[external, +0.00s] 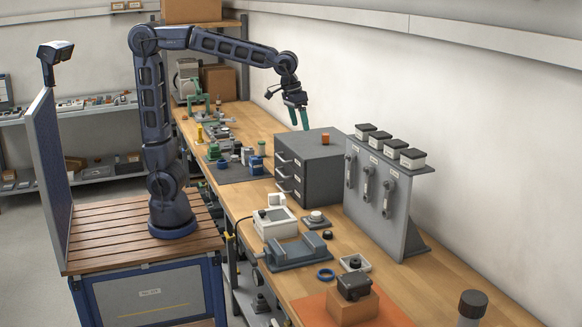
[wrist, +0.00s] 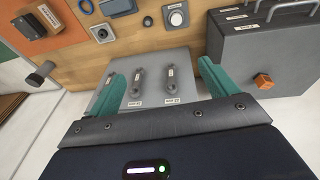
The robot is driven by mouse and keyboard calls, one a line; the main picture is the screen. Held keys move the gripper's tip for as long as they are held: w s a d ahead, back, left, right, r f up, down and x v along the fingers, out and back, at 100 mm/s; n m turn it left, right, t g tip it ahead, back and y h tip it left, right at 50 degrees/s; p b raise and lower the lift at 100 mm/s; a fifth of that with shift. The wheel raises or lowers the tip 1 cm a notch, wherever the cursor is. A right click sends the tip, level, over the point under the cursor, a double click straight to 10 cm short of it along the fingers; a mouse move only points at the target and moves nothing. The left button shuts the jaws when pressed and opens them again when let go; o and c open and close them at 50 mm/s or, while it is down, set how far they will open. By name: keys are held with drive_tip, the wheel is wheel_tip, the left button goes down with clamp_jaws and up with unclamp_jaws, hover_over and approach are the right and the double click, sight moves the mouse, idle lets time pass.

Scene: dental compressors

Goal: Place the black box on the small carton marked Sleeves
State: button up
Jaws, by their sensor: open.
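A small black box (external: 354,283) rests on top of a small brown carton (external: 352,308) near the front of the bench in the external view. No Sleeves lettering is readable on the carton. In the wrist view, a brown carton (wrist: 28,27) shows at the upper left, with a dark shape on it. My gripper (external: 298,118) is open and empty, its teal fingers pointing down above the back of the grey drawer cabinet, far from the box and carton. The open fingers also show in the wrist view (wrist: 162,65).
The grey drawer cabinet (external: 323,171) carries a small orange block (external: 325,139). A tall grey panel (external: 372,198) with hanging tools and several black-topped boxes stands between it and the carton. A grey vise-like tray (external: 295,252), blue ring (external: 325,274) and black-capped jar (external: 472,306) are nearby.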

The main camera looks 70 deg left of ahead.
drive_tip(key=s+a+f+t, duration=0.1)
drive_tip(key=s+a+f, duration=0.2)
drive_tip(key=s+a, duration=0.8)
drive_tip(key=s+a+f+t+y, duration=0.1)
drive_tip(key=s+a+f, duration=0.3)
drive_tip(key=s+a, duration=0.6)
drive_tip(key=shift+s+a+f, duration=0.25)
drive_tip(key=shift+s+a, duration=0.1)
drive_tip(key=shift+a, duration=0.7)
